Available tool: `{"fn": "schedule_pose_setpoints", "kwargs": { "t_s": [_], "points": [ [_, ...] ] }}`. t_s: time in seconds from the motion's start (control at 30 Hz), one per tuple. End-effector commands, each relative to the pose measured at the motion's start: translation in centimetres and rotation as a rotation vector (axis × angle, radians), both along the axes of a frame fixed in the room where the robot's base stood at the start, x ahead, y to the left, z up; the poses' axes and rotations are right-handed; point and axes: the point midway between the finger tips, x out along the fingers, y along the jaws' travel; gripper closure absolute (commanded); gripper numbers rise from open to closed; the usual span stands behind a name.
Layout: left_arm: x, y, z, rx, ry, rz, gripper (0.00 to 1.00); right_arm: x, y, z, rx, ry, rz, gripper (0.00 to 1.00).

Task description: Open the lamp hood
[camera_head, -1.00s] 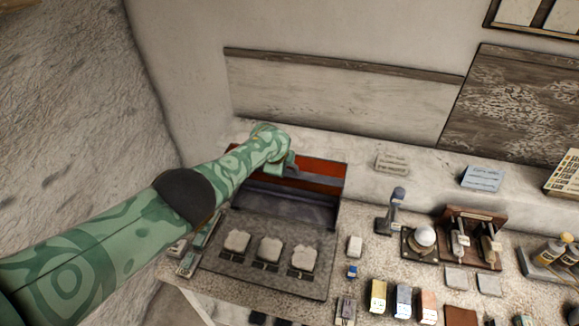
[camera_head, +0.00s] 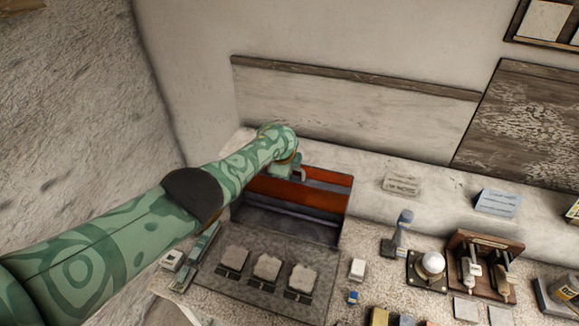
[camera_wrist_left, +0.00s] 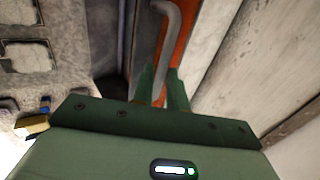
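The lamp hood (camera_head: 317,197) is an orange-red and dark grey cover at the back left of the counter. It stands raised at its rear, with the dark interior showing below the red part. My left gripper (camera_head: 287,168) is at the hood's upper left, partly hidden by my own wrist. In the left wrist view my gripper (camera_wrist_left: 163,92) has its narrow green fingers around a grey bent handle (camera_wrist_left: 172,30), close on both sides of it. The orange hood surface (camera_wrist_left: 183,45) lies just behind the handle. My right gripper is not in view.
In front of the hood is a grey panel with several pale square blocks (camera_head: 267,267). To the right are a small lever (camera_head: 402,232), a white ball on a plate (camera_head: 432,262) and a wooden switch stand (camera_head: 486,262). The wall rises close behind.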

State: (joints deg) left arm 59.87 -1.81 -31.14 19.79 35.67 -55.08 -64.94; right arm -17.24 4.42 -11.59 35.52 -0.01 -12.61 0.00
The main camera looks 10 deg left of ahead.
Motion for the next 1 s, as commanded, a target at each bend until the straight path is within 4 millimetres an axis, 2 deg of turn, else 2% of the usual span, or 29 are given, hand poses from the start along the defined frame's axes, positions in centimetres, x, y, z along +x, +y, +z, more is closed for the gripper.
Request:
{"fn": "schedule_pose_setpoints", "kwargs": {
  "t_s": [0.27, 0.43, 0.63, 0.77, 0.9, 1.0],
  "points": [
    [0.0, 0.0, 0.1, 0.0, -0.001, -0.001, 0.81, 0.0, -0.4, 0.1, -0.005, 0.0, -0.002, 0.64],
    [-0.3, 0.0, 0.9, 0.0, 0.001, -0.001, 0.81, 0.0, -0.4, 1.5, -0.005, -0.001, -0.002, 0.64],
    [-1.6, 0.2, 3.5, 0.001, 0.001, -0.001, 0.81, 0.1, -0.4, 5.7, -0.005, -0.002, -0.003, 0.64],
    [-2.9, 0.3, 6.0, 0.0, -0.001, -0.001, 0.81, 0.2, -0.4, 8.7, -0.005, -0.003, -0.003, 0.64],
    [-4.4, 0.4, 8.1, -0.001, -0.002, -0.001, 0.81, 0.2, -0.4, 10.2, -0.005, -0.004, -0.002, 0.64],
    [-5.3, 0.5, 9.3, 0.0, -0.003, -0.002, 0.81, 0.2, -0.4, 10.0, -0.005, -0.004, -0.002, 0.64]
  ]
}}
